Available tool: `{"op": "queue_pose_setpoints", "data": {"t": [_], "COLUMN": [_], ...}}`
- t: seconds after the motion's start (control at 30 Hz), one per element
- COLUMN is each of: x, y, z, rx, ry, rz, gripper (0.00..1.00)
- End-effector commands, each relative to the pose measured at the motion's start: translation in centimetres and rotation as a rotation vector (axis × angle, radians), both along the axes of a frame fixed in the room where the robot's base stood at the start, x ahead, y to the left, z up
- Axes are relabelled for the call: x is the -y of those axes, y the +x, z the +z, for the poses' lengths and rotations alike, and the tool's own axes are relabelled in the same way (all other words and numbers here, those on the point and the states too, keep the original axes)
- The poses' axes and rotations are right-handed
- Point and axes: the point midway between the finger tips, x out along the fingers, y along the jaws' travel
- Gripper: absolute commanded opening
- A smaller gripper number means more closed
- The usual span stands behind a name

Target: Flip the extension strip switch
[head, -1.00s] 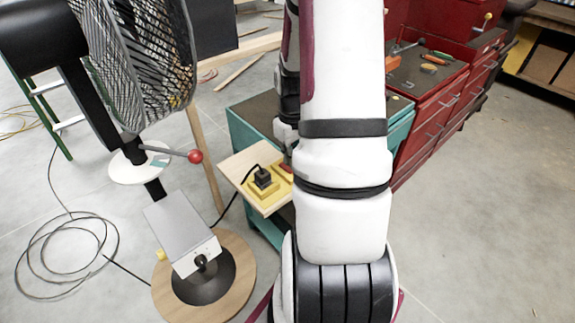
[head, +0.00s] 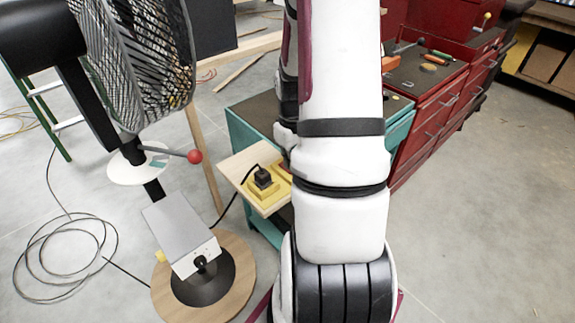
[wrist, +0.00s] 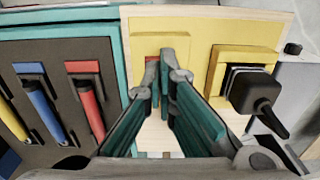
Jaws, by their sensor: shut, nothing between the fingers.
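The yellow extension strip (wrist: 205,40) lies on a pale wooden board in the wrist view. It also shows in the head view (head: 268,202), left of my arm. A black plug (wrist: 250,88) sits in its socket on the right. The red switch (wrist: 152,56) is on the strip's left part, mostly hidden behind my fingertips. My gripper (wrist: 164,64) is shut and empty, with its tips over the switch area; I cannot tell whether they touch it. In the head view my arm hides the gripper. The switch position cannot be made out.
Left of the board, a dark tray (wrist: 50,55) holds tools with blue, red and yellow handles. A large fan (head: 140,60) on a round wooden base stands at the left in the head view. Red drawer cabinets (head: 430,110) stand at the right. The floor at right is clear.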

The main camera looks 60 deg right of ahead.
Motion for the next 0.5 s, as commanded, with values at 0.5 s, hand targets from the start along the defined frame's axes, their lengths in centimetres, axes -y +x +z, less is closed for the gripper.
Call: {"op": "queue_pose_setpoints", "data": {"t": [0.5], "x": [0.0], "y": [-0.1], "z": [1.5], "rx": [0.001], "ry": [-0.001], "rz": [0.001], "gripper": [0.00]}}
